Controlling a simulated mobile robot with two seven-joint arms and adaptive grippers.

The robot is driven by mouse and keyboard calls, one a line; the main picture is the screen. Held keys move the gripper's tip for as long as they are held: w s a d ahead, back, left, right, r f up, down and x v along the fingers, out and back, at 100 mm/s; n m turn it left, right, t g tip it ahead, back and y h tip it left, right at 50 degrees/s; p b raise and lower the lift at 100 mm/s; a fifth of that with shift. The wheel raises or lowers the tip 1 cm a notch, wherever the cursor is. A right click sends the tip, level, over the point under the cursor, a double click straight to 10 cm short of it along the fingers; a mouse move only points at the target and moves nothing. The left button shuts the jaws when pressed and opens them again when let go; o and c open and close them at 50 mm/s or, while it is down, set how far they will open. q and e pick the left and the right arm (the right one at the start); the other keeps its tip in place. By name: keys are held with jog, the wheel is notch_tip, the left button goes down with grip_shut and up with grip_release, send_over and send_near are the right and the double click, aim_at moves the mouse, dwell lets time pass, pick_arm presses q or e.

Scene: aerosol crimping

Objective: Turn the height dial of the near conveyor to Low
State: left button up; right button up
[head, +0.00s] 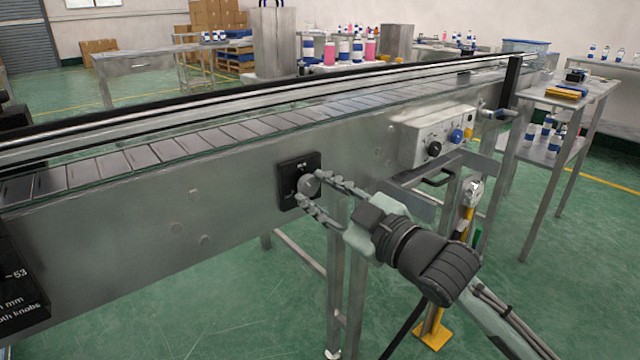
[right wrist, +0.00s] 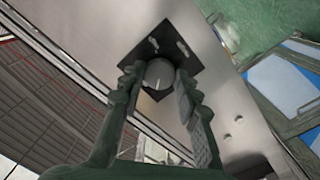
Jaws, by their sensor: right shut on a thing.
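The height dial (head: 309,186) is a round grey knob on a black square plate (head: 287,185) on the near conveyor's steel side (head: 240,205). My right gripper (head: 317,190) is at the dial, with one finger on each side of it, shut on it. In the right wrist view the dial (right wrist: 159,74) sits between the fingertips and shows a pale pointer line. The plate (right wrist: 150,48) has small white markings, too small to read, so I cannot tell the setting. My left gripper is not in view.
A control box (head: 437,138) with black and blue knobs is mounted further right on the conveyor. A yellow-based post (head: 434,333) stands below it. A steel table (head: 565,95) with bottles is at right. A black sign (head: 18,285) is at lower left. Green floor in front is clear.

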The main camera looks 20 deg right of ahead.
jog(key=n+p, duration=0.4)
jog(key=n, duration=0.4)
jog(key=shift+r, duration=0.2)
jog(key=n+p, duration=0.1)
jog(key=n, duration=0.3)
jog(key=shift+f+n, duration=0.1)
jog(key=shift+n, duration=1.1)
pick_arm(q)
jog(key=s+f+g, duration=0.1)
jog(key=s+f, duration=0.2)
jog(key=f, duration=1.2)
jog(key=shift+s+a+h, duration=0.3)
pick_arm(e)
jog(key=shift+n, duration=1.2)
jog(key=o, duration=1.2)
jog(key=shift+c, duration=0.2)
